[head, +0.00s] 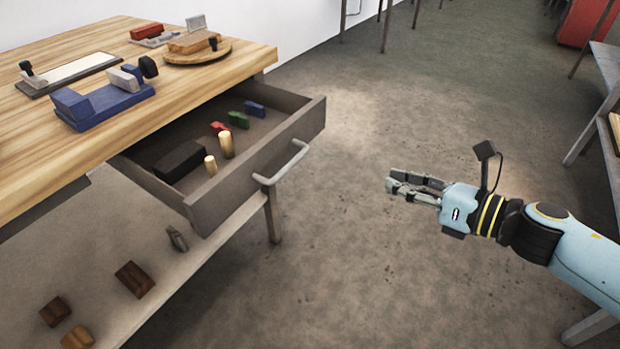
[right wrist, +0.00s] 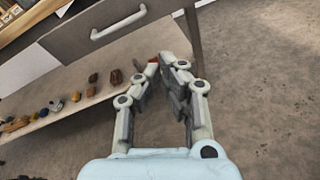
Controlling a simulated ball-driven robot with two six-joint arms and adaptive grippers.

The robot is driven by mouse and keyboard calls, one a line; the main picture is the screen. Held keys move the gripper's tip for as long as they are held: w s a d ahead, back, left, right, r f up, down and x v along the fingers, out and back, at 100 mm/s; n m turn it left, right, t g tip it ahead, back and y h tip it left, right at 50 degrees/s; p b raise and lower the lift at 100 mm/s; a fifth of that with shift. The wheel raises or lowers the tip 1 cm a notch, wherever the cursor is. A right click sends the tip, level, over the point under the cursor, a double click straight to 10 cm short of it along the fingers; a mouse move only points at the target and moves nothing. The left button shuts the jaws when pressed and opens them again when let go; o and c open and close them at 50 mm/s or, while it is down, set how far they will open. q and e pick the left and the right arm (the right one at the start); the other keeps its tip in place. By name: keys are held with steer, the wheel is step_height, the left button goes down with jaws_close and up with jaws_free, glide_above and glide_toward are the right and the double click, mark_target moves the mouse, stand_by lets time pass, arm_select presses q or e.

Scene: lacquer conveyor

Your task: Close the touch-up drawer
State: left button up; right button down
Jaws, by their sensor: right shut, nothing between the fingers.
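The touch-up drawer (head: 255,175) is pulled out from under the wooden workbench, with a light bar handle (head: 281,165) on its front. Inside lie a dark block (head: 180,161), two pale cylinders, and small red, green and blue pieces. My right gripper (head: 390,182) is shut and empty, over the floor to the right of the drawer and apart from the handle. In the right wrist view, the drawer front (right wrist: 150,38) and its handle (right wrist: 118,23) show at the upper left, beyond the fingers. My left gripper is not in view.
The workbench top (head: 30,140) carries a blue block holder (head: 105,106), a round wooden board (head: 197,57) and a framed white panel. A lower shelf (head: 190,270) holds several brown blocks. The floor (head: 370,270) between drawer and gripper is clear. Another table stands at the right edge.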

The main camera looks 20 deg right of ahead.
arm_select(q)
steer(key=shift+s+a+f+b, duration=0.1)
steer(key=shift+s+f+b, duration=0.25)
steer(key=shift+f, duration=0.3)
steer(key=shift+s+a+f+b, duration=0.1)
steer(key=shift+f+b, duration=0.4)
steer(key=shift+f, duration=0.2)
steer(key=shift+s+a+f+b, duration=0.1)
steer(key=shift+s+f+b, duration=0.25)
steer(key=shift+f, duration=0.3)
arm_select(e)
steer(key=w+a+n+g+y, duration=0.1)
steer(key=w+a+n, duration=0.4)
steer(key=w+a, duration=0.6)
steer(key=shift+w+y, duration=0.25)
steer(key=shift+y, duration=0.15)
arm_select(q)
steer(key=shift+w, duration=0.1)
arm_select(e)
steer(key=shift+a, duration=0.1)
